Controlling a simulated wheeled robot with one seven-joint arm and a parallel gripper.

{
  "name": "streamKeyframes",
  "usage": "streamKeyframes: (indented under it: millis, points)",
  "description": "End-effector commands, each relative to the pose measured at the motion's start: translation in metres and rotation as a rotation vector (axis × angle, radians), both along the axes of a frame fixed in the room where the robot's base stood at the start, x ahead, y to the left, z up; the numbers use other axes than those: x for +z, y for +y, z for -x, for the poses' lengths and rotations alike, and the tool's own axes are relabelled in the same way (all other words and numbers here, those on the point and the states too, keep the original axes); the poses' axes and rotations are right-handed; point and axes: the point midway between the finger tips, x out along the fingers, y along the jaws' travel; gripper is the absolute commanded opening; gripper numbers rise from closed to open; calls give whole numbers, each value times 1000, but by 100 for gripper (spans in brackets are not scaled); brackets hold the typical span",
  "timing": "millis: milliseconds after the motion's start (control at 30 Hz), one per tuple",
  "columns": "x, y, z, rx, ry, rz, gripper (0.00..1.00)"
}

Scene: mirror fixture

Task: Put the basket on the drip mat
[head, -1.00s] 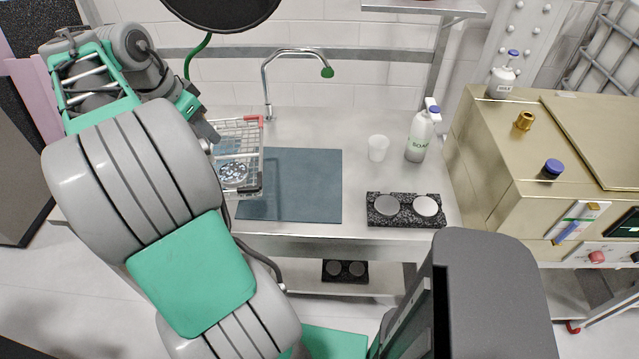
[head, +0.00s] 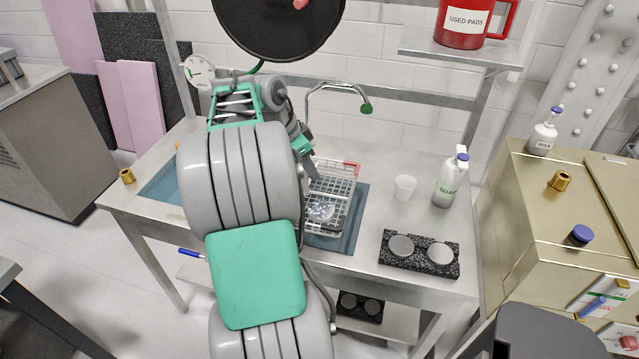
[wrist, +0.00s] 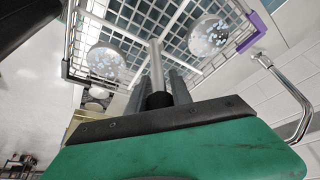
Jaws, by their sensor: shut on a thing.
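The wire basket (head: 345,190) has a red-tipped rim and holds speckled round discs, two of which show in the wrist view. My gripper (head: 309,172) is at its left side, partly hidden by my arm. In the wrist view my gripper (wrist: 160,82) is shut on the basket (wrist: 75,40), whose grid fills the upper picture. The blue-grey drip mat (head: 335,243) lies flat on the steel bench. The basket is over the mat, which shows at the front and right of it. I cannot tell whether the basket touches the mat.
A white cup (head: 404,187), a soap bottle (head: 449,182) and a black holder with two discs (head: 419,253) stand right of the mat. A tap (head: 340,90) arches behind. Another blue-grey patch (head: 160,187) lies left of my arm.

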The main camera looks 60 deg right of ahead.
Motion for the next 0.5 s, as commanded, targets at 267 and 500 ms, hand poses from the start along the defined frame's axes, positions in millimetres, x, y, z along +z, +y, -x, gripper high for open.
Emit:
streamKeyframes:
  millis: [267,500]
  points:
    - [-44,-38,7,-3,0,1,0]
    - [-70,-48,10,-1,0,0,0]
